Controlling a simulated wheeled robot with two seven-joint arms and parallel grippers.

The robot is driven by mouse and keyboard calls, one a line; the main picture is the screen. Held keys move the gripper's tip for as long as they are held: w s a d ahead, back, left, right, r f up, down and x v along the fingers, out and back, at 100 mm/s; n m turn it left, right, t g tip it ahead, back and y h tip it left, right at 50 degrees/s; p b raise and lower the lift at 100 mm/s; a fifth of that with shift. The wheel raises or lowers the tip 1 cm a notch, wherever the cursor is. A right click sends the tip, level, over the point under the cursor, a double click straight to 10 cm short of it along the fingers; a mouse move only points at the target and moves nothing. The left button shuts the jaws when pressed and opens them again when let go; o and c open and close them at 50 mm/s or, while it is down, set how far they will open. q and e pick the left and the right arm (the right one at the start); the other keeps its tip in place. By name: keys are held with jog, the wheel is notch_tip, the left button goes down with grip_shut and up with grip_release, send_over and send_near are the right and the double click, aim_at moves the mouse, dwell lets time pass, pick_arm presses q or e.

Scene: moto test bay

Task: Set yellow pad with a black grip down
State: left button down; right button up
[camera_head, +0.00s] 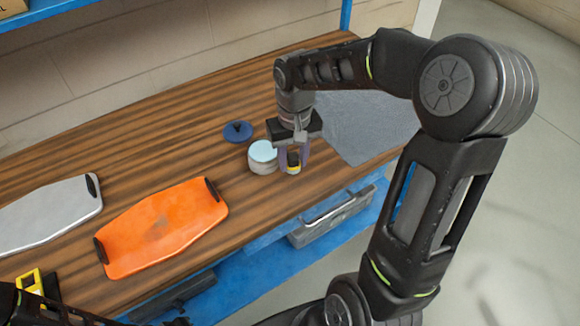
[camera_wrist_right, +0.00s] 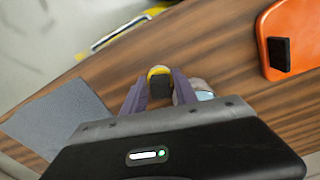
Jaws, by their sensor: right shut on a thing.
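The yellow pad with a black grip (camera_head: 293,162) is between the fingers of my right gripper (camera_head: 292,160), near the table's front edge. In the right wrist view, the pad's black grip and a yellow rim (camera_wrist_right: 159,84) show between the two purple-grey fingers of the right gripper (camera_wrist_right: 158,92). The right gripper is shut on the pad and points down. I cannot tell whether the pad touches the wooden table (camera_head: 170,130).
A round tin with a pale blue lid (camera_head: 262,155) stands close beside the right gripper's left side. A blue knobbed disc (camera_head: 238,131) lies behind it. A grey mat (camera_head: 370,125) lies to the right. An orange panel (camera_head: 160,228) and a silver panel (camera_head: 45,212) lie left.

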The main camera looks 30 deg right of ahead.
aim_at(293, 170)
jog(key=shift+f, duration=1.85)
jog(key=shift+f, duration=0.25)
jog(key=o, duration=1.2)
jog(key=shift+r, duration=0.1)
notch_tip(293, 170, up, 12)
jog(key=shift+d+r, duration=0.1)
jog(key=shift+r, duration=0.1)
